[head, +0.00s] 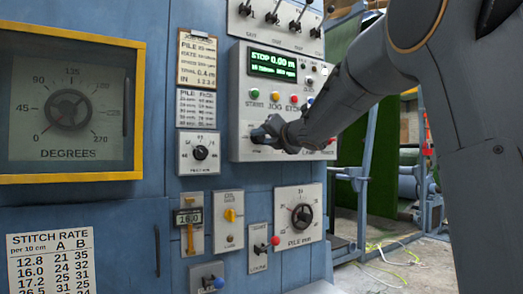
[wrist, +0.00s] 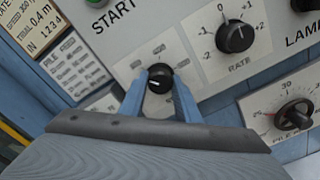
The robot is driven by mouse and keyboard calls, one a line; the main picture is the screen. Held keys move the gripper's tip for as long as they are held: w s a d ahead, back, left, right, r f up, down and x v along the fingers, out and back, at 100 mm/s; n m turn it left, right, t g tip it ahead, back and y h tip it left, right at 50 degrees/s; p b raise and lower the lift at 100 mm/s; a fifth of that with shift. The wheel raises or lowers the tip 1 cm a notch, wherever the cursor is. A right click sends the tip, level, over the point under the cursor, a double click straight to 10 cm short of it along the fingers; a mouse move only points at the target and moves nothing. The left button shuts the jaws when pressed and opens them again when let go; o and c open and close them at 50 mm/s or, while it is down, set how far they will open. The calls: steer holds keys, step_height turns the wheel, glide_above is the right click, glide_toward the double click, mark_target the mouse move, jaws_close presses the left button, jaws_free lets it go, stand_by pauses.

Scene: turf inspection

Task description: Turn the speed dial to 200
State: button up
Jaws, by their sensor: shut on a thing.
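My gripper (head: 264,133) is at the lower left of the white control panel (head: 240,92), below the start button. In the wrist view my gripper (wrist: 159,92) has one blue finger on each side of a small black dial (wrist: 160,73) and is shut on it. The dial has a short white mark pointing left in that view. Small scale labels ring it, too blurred to read, and its name is hidden, so I cannot read whether it says speed.
The panel's green display (head: 272,63) reads STOP 0.00 m. A rate dial (wrist: 236,36) sits right of the held dial, marked -2 to +2. A pile dial (head: 302,215) and a friction dial (head: 200,153) are nearby. A yellow-framed degrees gauge (head: 141,110) is at left.

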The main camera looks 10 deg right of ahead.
steer(key=n+b, duration=0.1)
steer(key=n, duration=0.1)
steer(key=n+b, duration=0.1)
steer(key=b, duration=0.1)
steer(key=n+b, duration=0.2)
steer(key=shift+f+n, duration=0.25)
steer(key=shift+n, duration=0.05)
steer(key=shift+r+n+b, duration=0.15)
steer(key=shift+n+b, duration=1.9)
steer(key=shift+n, duration=0.05)
steer(key=o, duration=1)
steer(key=shift+o, duration=0.2)
steer(key=v, duration=0.7)
steer(key=shift+s, duration=0.35)
steer(key=shift+d+r, duration=0.1)
